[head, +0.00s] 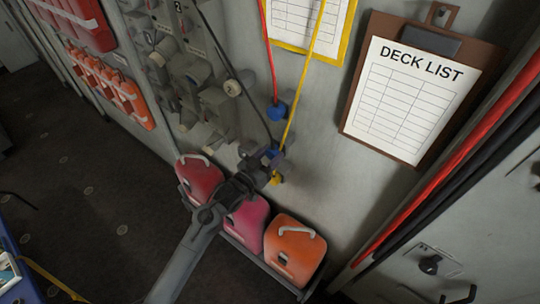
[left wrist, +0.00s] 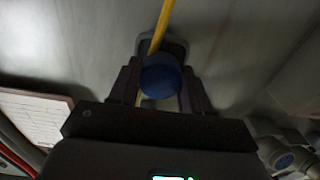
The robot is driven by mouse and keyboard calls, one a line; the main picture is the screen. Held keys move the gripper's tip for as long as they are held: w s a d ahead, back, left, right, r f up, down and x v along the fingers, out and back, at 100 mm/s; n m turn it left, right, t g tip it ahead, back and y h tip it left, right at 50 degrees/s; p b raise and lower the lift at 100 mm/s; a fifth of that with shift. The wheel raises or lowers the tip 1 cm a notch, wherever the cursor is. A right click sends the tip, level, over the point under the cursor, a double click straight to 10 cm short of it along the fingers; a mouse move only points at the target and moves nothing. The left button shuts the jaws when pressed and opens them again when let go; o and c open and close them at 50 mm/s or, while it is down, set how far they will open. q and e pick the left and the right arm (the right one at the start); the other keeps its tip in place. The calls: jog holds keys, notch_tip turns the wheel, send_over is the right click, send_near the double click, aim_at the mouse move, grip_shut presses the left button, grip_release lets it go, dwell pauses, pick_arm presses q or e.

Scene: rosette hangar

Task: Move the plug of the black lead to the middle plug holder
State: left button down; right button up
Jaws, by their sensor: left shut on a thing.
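My left gripper (head: 274,163) is shut on a blue plug (left wrist: 161,76), close to the wall. In the head view a thin black lead (head: 222,62) runs down to this blue plug, which is mostly hidden by the fingers. The yellow lead (head: 302,85) also comes down to this spot; in the left wrist view it passes up behind the plug (left wrist: 161,28). A bit of yellow (head: 277,179) shows just below the fingers. A grey fitting (left wrist: 178,46) shows behind the plug. I cannot tell which holder is the middle one. My right gripper is not in view.
A red lead (head: 270,60) ends in another blue plug (head: 277,110) just above my gripper. Grey wall fittings (head: 215,100) stand to the left. Red and orange canisters (head: 295,250) sit below. A clipboard (head: 410,95) hangs on the right; bare wall lies between.

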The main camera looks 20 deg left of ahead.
pick_arm(q)
jog(key=shift+w+d, duration=0.15)
jog(key=shift+w, duration=0.35)
jog(key=shift+c, duration=2.1)
grip_release()
jog(key=shift+s+b, duration=0.25)
jog(key=shift+b, duration=0.05)
jog(key=s+a+f+g+y+p, duration=0.1)
jog(key=s+g, duration=0.6)
jog(key=s, duration=1.3)
jog(key=s+a+f+n+g+y+p, duration=0.1)
jog(key=s+f+g+y+p, duration=0.2)
jog(key=s, duration=1.7)
notch_tip(320, 180, down, 2)
jog(key=g+p, duration=0.1)
jog(key=g, duration=0.2)
jog(key=shift+a+g+y, duration=0.3)
jog(key=shift+g+y, duration=0.1)
